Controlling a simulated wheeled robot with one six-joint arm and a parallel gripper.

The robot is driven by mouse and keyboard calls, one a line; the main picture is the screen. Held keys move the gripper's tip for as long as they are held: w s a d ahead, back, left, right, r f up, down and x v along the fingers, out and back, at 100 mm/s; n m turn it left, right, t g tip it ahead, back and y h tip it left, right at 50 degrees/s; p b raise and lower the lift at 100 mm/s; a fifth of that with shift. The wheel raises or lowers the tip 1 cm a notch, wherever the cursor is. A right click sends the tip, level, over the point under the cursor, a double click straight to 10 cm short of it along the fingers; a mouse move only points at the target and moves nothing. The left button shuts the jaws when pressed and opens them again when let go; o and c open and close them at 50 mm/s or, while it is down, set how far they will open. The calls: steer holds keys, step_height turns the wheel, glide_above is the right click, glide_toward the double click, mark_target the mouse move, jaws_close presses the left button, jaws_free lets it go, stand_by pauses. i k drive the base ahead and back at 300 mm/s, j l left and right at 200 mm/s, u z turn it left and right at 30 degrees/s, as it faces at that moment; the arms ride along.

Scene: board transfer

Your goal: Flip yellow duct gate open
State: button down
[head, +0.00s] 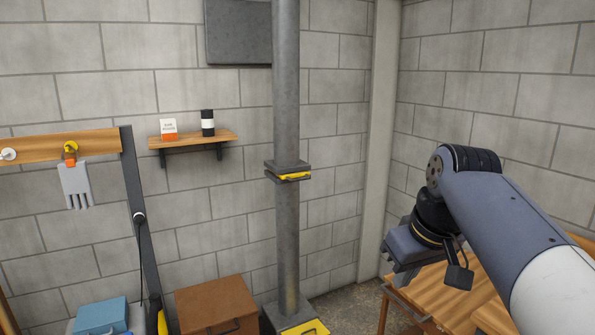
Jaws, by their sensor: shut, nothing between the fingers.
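A grey vertical duct (287,110) runs up the wall in the middle of the head view. A yellow gate handle (294,176) sits in the dark flange (287,167) partway up it. My gripper (393,277) is at the lower right, shut and empty, well apart from the duct and to its right. Its fingertips are small and partly hidden by my wrist. A second yellow piece (310,328) shows at the duct's foot, cut off by the lower edge.
A wooden table (470,285) lies under my arm at the right. A brown box (215,303) and a blue box (102,314) stand at the lower left. Free air lies between gripper and duct.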

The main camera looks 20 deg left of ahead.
mark_target(289, 176)
steer(key=i+j, duration=0.25)
steer(key=i, duration=0.25)
steer(key=i+j+u, duration=0.1)
steer(key=i+j, duration=0.2)
steer(key=i, duration=0.2)
steer(key=i+j, duration=0.2)
steer(key=i, duration=0.3)
steer(key=i+j+u, duration=0.15)
steer(key=i, duration=0.35)
steer(key=i+j, duration=0.25)
steer(key=i, duration=0.25)
